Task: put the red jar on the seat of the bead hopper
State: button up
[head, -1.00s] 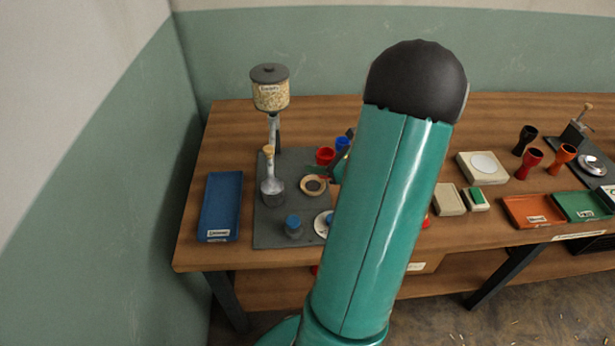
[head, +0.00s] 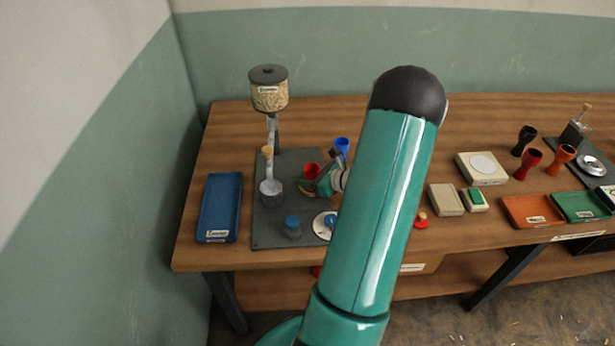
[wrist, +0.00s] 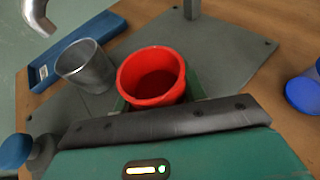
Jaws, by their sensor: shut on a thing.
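The red jar (head: 311,170) is an open cup with a wide rim, seen from above in the wrist view (wrist: 152,75). My gripper (head: 315,183) is shut on it; the green fingers show on either side under its rim. The bead hopper (head: 268,93) is a drum of pale beads with a dark lid on a post at the rear of a grey plate (head: 270,235). A grey metal cup (head: 271,192) is left of the jar, also in the wrist view (wrist: 82,66).
A blue jar (head: 342,145) stands behind and right of my gripper. Blue-topped pieces (head: 292,224) are in front on the plate. A blue tray (head: 220,208) lies left of the plate. The bench left of that tray is clear.

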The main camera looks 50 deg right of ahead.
jog(key=o, duration=1)
jog(key=shift+f, duration=0.1)
